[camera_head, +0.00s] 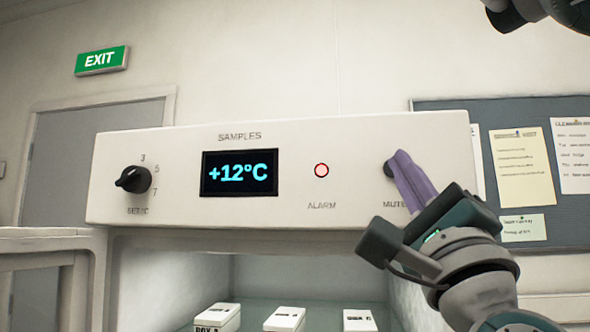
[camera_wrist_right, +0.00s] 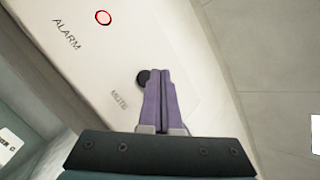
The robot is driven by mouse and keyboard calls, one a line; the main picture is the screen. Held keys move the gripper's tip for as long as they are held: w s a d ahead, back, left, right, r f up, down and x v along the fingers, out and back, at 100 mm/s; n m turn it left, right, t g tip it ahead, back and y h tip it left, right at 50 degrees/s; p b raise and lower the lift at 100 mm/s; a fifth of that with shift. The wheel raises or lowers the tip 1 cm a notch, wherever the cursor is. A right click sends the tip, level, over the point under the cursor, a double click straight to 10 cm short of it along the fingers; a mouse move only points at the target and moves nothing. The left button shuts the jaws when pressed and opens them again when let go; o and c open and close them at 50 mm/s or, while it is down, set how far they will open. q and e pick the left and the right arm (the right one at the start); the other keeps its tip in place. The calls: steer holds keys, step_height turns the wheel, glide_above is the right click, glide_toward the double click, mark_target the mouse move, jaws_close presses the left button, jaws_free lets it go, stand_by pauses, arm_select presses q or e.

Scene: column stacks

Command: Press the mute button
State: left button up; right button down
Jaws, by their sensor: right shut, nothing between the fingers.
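The mute button (camera_head: 389,169) is a small dark round knob on the right part of a white control panel, above the MUTE label. In the head view it is partly hidden behind my right gripper (camera_head: 399,157), whose purple fingers are shut and empty. The fingertips overlap the button's right side in that view. In the right wrist view the button (camera_wrist_right: 143,77) shows just left of the shut fingertips (camera_wrist_right: 161,72). I cannot tell whether the fingertips touch the button or the panel. My left gripper is not in view.
The white panel (camera_head: 300,212) also carries a black dial (camera_head: 133,179), a display (camera_head: 240,173) reading +12°C and a red-ringed alarm light (camera_head: 321,170). Below it is an open compartment with several white boxes (camera_head: 285,319). A notice board (camera_head: 560,225) hangs behind at right.

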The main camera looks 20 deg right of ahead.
steer(key=shift+w, duration=0.1)
stand_by(0.7)
steer(key=shift+w+d, duration=0.25)
steer(key=shift+w+d+b, duration=0.2)
steer(key=shift+w+b, duration=0.15)
stand_by(0.7)
stand_by(0.3)
steer(key=shift+s+a+p, duration=0.3)
steer(key=shift+s+a, duration=0.15)
steer(key=shift+s, duration=0.25)
